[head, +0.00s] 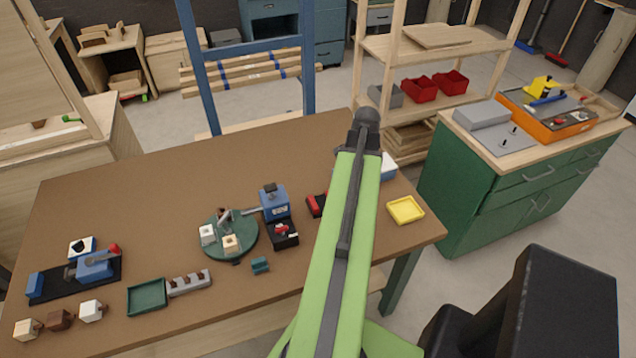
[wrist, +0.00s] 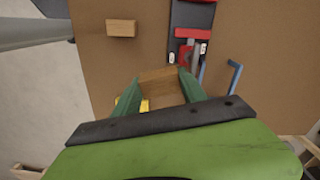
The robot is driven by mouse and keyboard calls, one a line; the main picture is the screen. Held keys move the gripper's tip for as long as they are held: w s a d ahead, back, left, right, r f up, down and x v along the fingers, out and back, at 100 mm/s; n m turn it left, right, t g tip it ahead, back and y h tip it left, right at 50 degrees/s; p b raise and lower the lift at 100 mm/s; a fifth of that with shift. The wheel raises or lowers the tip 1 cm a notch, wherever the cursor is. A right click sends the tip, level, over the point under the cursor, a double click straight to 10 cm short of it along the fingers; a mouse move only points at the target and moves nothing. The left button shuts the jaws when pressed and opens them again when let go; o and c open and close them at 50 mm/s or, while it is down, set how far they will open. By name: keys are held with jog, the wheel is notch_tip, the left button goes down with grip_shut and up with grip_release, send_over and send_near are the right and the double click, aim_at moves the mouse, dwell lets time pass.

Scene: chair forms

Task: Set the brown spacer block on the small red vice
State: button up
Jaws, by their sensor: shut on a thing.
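My gripper (wrist: 160,77) is shut on a brown block, the spacer block (wrist: 160,90), which sits between its two green fingers in the wrist view. The small red vice (wrist: 192,34) is beyond the fingertips, a little right of centre at the top of the wrist view, with red jaws on a dark base. Its red part also shows in the head view (head: 316,205), beside my green arm, which hides the rest. My gripper and the held block are hidden behind the arm in the head view. The block appears apart from the vice.
Another wooden block (wrist: 121,28) lies left of the vice. Blue-handled things (wrist: 234,75) lie to its right. A yellow tray (head: 405,210) is near the table's right end. A blue vice (head: 274,203) and green turntable (head: 229,235) stand left of the arm.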

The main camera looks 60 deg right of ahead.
aim_at(322, 204)
jog(key=w+a+f+m+b, duration=0.3)
jog(key=w+a, duration=0.1)
jog(key=w, duration=0.7)
jog(key=f+b, duration=0.1)
jog(key=f, duration=0.1)
jog(key=f+b, duration=0.3)
jog(key=b, duration=0.1)
jog(key=shift+s+f, duration=0.25)
jog(key=shift+f, duration=0.15)
jog(key=shift+w+a+b, duration=0.1)
jog(key=shift+b, duration=0.2)
jog(key=shift+f+b, duration=0.55)
jog(key=shift+f, duration=0.05)
jog(key=o, duration=1.4)
jog(key=o, duration=0.5)
